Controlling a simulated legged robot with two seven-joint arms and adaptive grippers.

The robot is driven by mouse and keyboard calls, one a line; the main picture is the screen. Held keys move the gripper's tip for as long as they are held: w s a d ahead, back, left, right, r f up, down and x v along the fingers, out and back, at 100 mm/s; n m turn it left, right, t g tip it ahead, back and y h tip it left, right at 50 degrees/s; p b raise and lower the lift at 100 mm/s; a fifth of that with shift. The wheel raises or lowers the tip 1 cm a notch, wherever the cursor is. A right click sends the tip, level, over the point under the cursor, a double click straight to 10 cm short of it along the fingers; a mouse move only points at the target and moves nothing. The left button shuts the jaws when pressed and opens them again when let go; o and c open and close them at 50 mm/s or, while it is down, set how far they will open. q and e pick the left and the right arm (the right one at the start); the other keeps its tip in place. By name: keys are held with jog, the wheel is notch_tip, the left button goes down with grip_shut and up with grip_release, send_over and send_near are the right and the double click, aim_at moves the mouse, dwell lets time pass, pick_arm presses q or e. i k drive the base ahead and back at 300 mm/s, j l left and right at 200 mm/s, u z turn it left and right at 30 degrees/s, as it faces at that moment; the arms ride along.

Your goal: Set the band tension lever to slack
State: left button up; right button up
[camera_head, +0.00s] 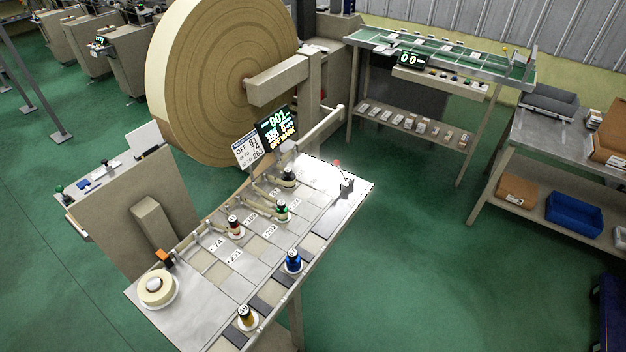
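A small lever with a red knob (337,163) stands at the far right corner of the metal worktable (316,236). It leans to the left in the picture, up from a base on the tabletop. It may be the band tension lever, but I cannot read any label on it. A lit display (276,130) behind the table shows "001" and "OFF MARK". A white card (249,150) with printed numbers stands next to it. Neither of my grippers is in view.
Several small spools, among them a blue-banded one (293,261), stand on the table. A cream roll (156,287) lies at its near left. A huge roll (215,80) stands behind. Green floor (400,270) is clear to the right, before a grey table (545,145).

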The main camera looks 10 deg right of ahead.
aim_at(335, 162)
jog(key=l, duration=0.35)
jog(key=k+l+u, duration=0.1)
jog(key=l, duration=0.25)
jog(key=i+l+u, duration=0.1)
jog(key=l, duration=0.3)
jog(key=i+l+u, duration=0.15)
jog(key=l, duration=0.25)
jog(key=i+l+u, duration=0.1)
jog(key=l, duration=0.35)
jog(key=i+l+u, duration=0.1)
jog(key=l, duration=0.3)
jog(key=i+l+u, duration=0.2)
jog(key=i+l, duration=0.15)
jog(key=i, duration=0.25)
jog(key=i+l+u, duration=0.15)
jog(key=i+l, duration=0.25)
jog(key=i, duration=0.15)
